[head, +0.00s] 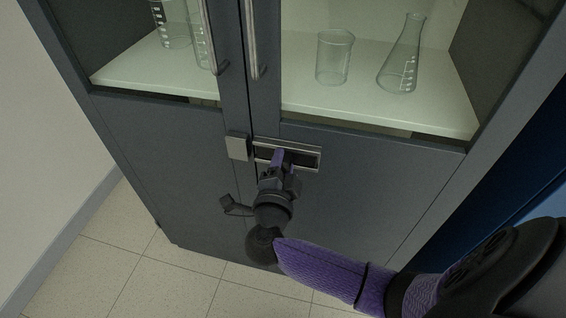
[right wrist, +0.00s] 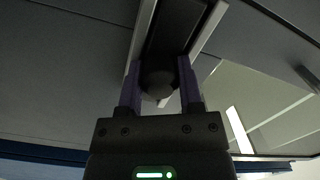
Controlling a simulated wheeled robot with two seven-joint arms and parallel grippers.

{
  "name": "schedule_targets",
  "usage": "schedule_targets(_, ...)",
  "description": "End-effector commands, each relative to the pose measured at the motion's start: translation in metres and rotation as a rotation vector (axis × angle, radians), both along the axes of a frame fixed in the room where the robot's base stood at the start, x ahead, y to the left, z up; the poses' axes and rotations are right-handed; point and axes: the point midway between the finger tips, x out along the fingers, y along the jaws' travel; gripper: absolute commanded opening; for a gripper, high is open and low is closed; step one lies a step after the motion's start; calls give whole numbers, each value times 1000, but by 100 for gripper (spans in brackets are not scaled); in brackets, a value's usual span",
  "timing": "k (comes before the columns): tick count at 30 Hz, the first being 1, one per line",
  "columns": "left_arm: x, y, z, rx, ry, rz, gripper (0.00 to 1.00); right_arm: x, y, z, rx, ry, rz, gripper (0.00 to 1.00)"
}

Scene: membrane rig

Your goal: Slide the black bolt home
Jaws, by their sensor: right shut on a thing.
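The black bolt (right wrist: 178,28) lies in a silver track (head: 313,150) across the front of the grey cabinet's right door. A silver keeper block (head: 237,148) sits on the left door, just left of the track. In the right wrist view the bolt ends near me in a rounded dark knob (right wrist: 158,82). My right gripper (head: 282,155) has its purple fingers on either side of this knob and is shut on it. The gripper hides part of the track in the head view. I cannot tell whether the bolt's tip enters the keeper. My left gripper is not in view.
The cabinet (head: 170,145) has glazed upper doors with two upright silver handles (head: 252,45) above the bolt. Behind the glass stand a beaker (head: 334,58), a conical flask (head: 401,62) and other glassware. Tiled floor (head: 85,275) is clear at lower left.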

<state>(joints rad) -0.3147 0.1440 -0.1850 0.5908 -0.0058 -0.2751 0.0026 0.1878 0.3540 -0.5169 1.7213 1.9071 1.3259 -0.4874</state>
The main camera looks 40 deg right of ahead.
Motion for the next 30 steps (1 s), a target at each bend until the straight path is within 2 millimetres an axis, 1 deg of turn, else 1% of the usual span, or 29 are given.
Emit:
schedule_targets(5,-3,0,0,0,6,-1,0,0,0,-1,0,3,-1,0)
schedule_targets(12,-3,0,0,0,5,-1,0,0,0,-1,0,3,-1,0)
schedule_targets(22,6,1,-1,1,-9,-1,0,0,0,-1,0,3,-1,0)
schedule_targets(25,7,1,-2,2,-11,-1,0,8,6,-2,3,0,-4,0)
schedule_targets(30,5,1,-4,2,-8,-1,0,30,25,-2,3,1,-6,0)
